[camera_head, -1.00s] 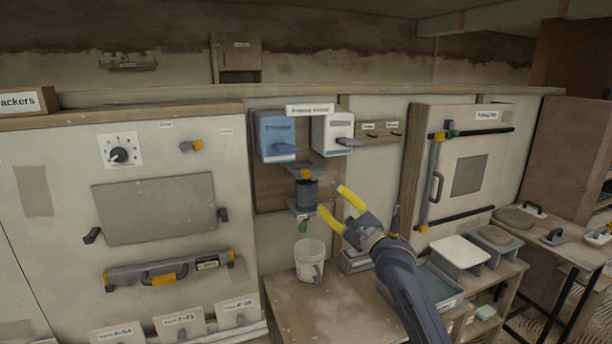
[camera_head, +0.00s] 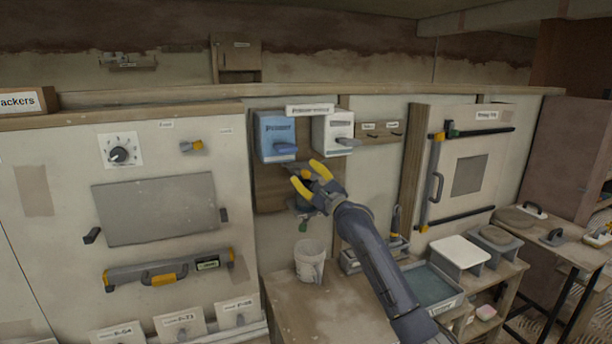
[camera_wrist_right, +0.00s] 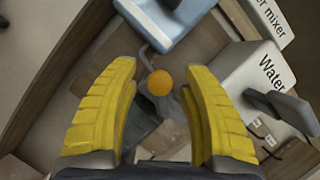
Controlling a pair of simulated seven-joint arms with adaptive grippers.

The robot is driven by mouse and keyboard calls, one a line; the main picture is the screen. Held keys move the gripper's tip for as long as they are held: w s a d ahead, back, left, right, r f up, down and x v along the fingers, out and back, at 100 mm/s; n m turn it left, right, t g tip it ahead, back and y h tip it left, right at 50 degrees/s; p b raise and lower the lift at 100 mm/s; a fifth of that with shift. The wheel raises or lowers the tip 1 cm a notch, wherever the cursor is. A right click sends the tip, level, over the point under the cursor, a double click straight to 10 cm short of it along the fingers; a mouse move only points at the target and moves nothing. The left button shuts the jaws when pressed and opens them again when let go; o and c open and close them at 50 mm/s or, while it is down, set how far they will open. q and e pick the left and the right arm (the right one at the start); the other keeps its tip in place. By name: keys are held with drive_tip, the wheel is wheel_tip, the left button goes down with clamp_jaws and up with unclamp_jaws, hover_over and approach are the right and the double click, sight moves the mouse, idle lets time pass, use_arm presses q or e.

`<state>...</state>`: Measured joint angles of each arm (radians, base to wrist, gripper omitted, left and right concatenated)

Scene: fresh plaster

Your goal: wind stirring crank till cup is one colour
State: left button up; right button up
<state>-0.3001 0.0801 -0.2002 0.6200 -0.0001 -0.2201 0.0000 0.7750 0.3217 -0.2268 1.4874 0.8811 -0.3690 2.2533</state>
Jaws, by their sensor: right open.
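The stirring crank's orange knob (camera_wrist_right: 160,83) sits on a grey arm, between and beyond my right gripper's yellow fingers in the right wrist view. My right gripper (camera_head: 306,172) is open in front of the mixer, with its fingers on either side of the knob in the picture. I cannot tell whether they touch it. The cup under the crank is mostly hidden behind my gripper in the head view, so its colour does not show. My left gripper is not in view.
A blue primer box (camera_head: 275,137) and a white water box (camera_head: 333,133) hang just above the gripper. A white bucket (camera_head: 309,262) stands on the bench (camera_head: 300,310) below. A blue-grey tray (camera_head: 433,287) lies to the right.

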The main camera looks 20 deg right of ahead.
drive_tip(key=shift+w, duration=0.15)
clamp_jaws()
idle(0.4)
drive_tip(key=shift+a, duration=0.1)
